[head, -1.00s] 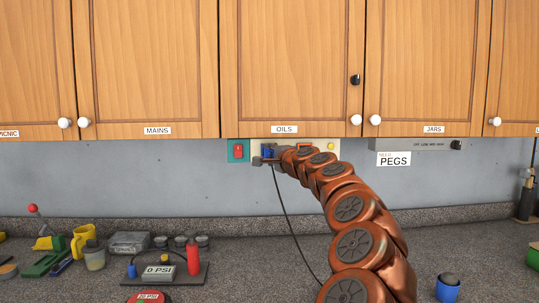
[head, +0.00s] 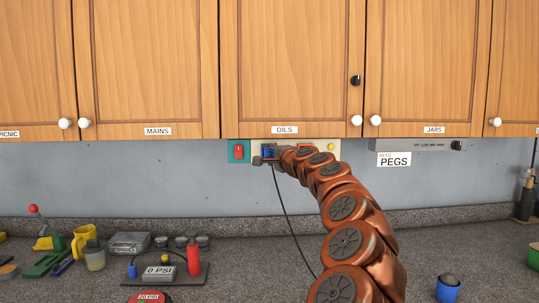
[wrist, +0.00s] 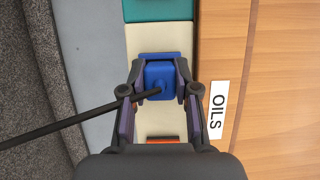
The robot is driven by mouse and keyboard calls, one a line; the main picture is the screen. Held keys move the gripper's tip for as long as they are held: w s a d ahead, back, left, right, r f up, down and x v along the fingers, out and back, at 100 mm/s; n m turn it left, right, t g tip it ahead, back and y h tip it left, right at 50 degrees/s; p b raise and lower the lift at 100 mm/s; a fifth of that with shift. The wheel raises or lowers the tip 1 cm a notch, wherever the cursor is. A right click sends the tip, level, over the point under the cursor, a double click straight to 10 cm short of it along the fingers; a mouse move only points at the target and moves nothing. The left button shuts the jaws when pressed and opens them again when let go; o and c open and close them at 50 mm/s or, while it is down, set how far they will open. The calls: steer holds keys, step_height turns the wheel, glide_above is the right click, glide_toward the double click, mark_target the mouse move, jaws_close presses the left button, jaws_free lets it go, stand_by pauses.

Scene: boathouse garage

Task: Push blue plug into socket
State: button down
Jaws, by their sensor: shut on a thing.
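The blue plug (wrist: 157,76) sits between the two fingers of my gripper (wrist: 159,82) in the wrist view, with its black cable running off to the left. My gripper is shut on it. A blue socket edge (wrist: 160,55) shows just beyond the plug on the cream wall panel (wrist: 160,40). I cannot tell how deep the plug sits in the socket. In the head view the plug (head: 268,152) shows at the left part of the panel, and my gripper (head: 268,158) is at the wall there. The cable (head: 284,210) hangs down to the counter.
A teal plate with a red switch (head: 238,151) is left of the panel. An orange socket (wrist: 160,140) and a yellow one (head: 331,147) are on the panel. Cabinets (head: 290,70) hang just above. A PSI gauge stand (head: 160,273) and a blue cup (head: 448,288) are on the counter.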

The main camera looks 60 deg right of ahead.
steer(key=shift+d, duration=0.1)
steer(key=shift+s+a, duration=0.45)
steer(key=shift+a, duration=0.15)
stand_by(0.7)
steer(key=shift+s+a+b, duration=0.15)
steer(key=shift+s+a, duration=0.6)
steer(key=shift+a, duration=0.25)
steer(key=shift+s+a+b, duration=0.15)
steer(key=shift+s+a, duration=0.6)
steer(key=shift+a, duration=0.2)
steer(key=w+a+f+n+t+y, duration=0.1)
steer(key=w+a+f+y, duration=0.1)
steer(key=w+a+f, duration=0.85)
steer(key=w+a+f+n+y, duration=0.1)
steer(key=w+a+f, duration=0.65)
steer(key=w, duration=0.65)
steer(key=w+a+f+n+y, duration=0.1)
steer(key=w+a+f+y, duration=0.1)
steer(key=a, duration=0.9)
steer(key=w+a+f+n+y, duration=0.1)
steer(key=w+a+f+y, duration=0.1)
steer(key=a, duration=1)
steer(key=w+a+f+n+t+y, duration=0.1)
steer(key=w+a+f, duration=0.3)
steer(key=a, duration=0.8)
steer(key=shift+w+f+n+y, duration=0.25)
steer(key=shift+f+n+y, duration=0.15)
steer(key=shift+f, duration=0.45)
